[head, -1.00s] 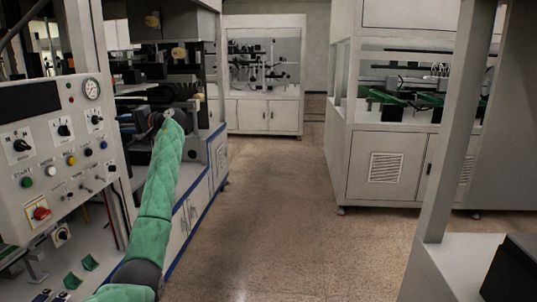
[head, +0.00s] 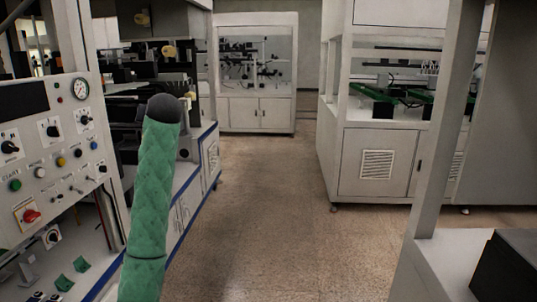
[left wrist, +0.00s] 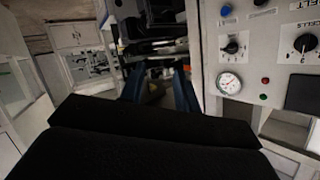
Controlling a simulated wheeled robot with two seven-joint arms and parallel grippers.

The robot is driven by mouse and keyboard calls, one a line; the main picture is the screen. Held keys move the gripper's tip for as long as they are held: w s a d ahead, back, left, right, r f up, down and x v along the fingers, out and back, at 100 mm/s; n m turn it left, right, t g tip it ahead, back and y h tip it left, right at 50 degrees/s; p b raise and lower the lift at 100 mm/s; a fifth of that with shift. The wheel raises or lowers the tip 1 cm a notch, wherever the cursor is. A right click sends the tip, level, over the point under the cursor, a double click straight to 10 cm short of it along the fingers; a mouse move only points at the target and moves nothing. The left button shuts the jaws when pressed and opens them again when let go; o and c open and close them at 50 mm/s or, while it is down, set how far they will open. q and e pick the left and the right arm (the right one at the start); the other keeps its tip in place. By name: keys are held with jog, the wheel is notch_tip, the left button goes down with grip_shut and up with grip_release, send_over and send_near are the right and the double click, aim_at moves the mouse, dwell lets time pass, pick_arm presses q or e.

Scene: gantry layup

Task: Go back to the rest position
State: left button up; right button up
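My left arm, in a green quilted sleeve, rises nearly upright in the head view and ends in a dark rounded joint. The left gripper is hidden there. In the left wrist view the left gripper (left wrist: 158,88) shows two dark blue fingers standing apart, with nothing seen between them. The control panel (head: 52,140) is left of the arm in the head view, and at the right in the left wrist view (left wrist: 268,55). My right gripper is in neither view.
A machine with a blue-edged base (head: 182,215) stands close behind the arm. A large white cabinet (head: 378,165) is at the right, and a pale post (head: 447,130) is nearer. A smaller cabinet (head: 257,113) is at the back. The middle floor (head: 265,210) is clear.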

pick_arm(q)
jog(key=s+d+f+m+h+p, duration=0.1)
jog(key=s+d+f+h, duration=0.2)
jog(key=s+d+f, duration=0.55)
jog(key=s+d+f+m+g+h, duration=0.1)
jog(key=s+d+f+m+h, duration=0.15)
jog(key=s+f, duration=0.6)
jog(key=s+d+f+m+h+p, duration=0.1)
jog(key=s+d+f+h, duration=0.35)
jog(key=f, duration=0.75)
jog(key=s+d+f+g, duration=0.2)
jog(key=s+f+g, duration=0.1)
jog(key=s+f, duration=0.6)
jog(key=s+d+f+g+p, duration=0.1)
jog(key=s+d+f+g, duration=0.1)
jog(key=s+f, duration=0.8)
jog(key=s+d+f+g+p, duration=0.1)
jog(key=s+f, duration=0.9)
jog(key=s, duration=1)
jog(key=d+g, duration=0.1)
jog(key=g, duration=0.1)
jog(key=shift+g, duration=0.3)
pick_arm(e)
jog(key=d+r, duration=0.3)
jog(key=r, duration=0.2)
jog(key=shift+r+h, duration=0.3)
